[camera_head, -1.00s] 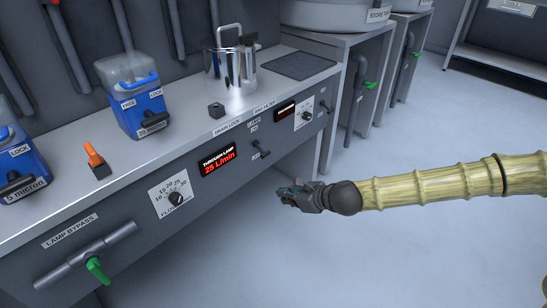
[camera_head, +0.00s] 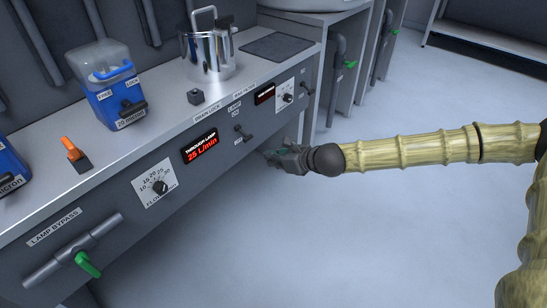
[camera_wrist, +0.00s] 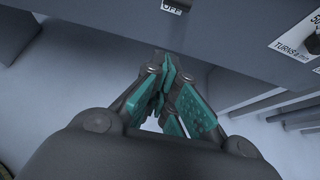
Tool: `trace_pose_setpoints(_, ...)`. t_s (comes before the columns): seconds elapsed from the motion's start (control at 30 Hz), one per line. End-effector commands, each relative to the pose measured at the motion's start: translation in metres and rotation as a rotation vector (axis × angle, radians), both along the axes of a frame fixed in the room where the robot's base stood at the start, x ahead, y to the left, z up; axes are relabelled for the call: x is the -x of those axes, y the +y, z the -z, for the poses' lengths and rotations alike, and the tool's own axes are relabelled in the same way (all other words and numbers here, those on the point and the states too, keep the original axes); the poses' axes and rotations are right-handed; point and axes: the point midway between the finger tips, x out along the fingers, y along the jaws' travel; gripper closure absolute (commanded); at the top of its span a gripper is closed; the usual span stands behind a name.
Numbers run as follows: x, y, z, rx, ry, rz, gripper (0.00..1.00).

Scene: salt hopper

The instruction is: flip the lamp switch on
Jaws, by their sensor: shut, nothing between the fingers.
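The lamp switch (camera_head: 243,133) is a small dark lever on the grey front panel of the bench, below the LAMP label (camera_head: 234,106). Its position is too small to tell surely. My gripper (camera_head: 270,156) is just right of and below the switch in the head view, apart from it in the picture. In the wrist view my gripper (camera_wrist: 168,62) has its teal-padded fingers together, with nothing between them. The OFF label (camera_wrist: 172,7) shows above the fingertips at the top edge there; the lever itself is out of that view.
A red flow display (camera_head: 201,147) and a flow dial (camera_head: 160,187) are left of the switch. A smaller dial (camera_head: 287,98) is to its right. A steel jug (camera_head: 208,55) stands on the bench top (camera_head: 150,140). The floor in front is clear.

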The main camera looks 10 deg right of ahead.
Motion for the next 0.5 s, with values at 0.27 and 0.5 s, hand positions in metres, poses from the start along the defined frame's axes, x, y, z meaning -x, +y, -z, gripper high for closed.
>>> trace_pose_setpoints(0.27,-0.027,0.028,0.026,0.000,0.001,-0.001,1.00)
trace_pose_setpoints(0.5,-0.047,0.047,0.034,0.000,-0.003,-0.001,1.00)
